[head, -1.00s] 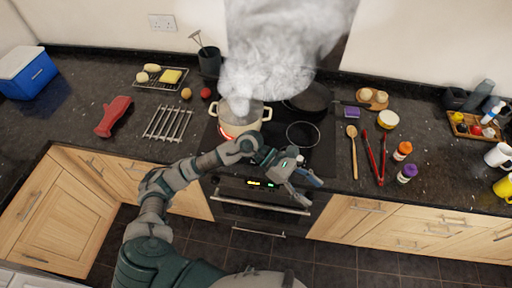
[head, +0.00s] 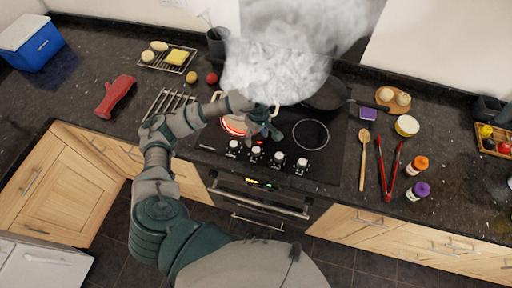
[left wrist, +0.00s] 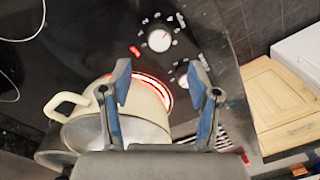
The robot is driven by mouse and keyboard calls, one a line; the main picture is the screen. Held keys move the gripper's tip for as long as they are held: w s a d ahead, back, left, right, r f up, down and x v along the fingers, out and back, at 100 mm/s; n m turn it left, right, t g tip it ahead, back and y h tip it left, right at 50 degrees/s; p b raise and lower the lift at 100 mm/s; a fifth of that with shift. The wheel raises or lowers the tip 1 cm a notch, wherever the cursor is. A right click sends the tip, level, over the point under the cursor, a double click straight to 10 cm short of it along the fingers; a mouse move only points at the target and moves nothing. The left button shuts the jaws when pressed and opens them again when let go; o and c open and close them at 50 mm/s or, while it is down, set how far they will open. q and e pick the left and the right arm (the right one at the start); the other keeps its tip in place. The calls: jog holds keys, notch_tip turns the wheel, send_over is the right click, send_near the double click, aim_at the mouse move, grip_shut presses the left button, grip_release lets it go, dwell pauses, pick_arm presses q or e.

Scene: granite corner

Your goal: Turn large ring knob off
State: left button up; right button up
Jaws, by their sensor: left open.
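The black hob (head: 330,150) has a row of several white-and-black knobs along its front edge; one knob (head: 255,152) is just below my left gripper. A burner ring (head: 235,125) glows red; the glowing ring also shows in the left wrist view (left wrist: 152,80), partly under a cream pot (left wrist: 90,125). My left gripper (head: 262,125) is open and empty above the hob, behind the knob row. In the left wrist view its fingers (left wrist: 160,75) are spread, with two knobs, a near one (left wrist: 183,77) and a far one (left wrist: 159,40), beyond them. I cannot tell which knob is the large ring's.
Thick steam (head: 285,60) hides much of the pot and hob back. A dark pan (head: 325,95) sits at the back right. A rack (head: 168,105) is left.

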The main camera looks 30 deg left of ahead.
aim_at(256, 149)
pick_arm(q)
notch_tip(256, 149, down, 6)
jog(key=shift+s+d+r+p, duration=0.1)
jog(key=shift+s+d+p, duration=0.05)
jog(key=shift+p, duration=0.15)
notch_tip(256, 149, down, 2)
jog(key=shift+f, duration=0.4)
jog(key=c, duration=1.2)
pick_arm(e)
jog(key=w, duration=0.1)
jog(key=w+r, duration=0.1)
jog(key=w, duration=0.1)
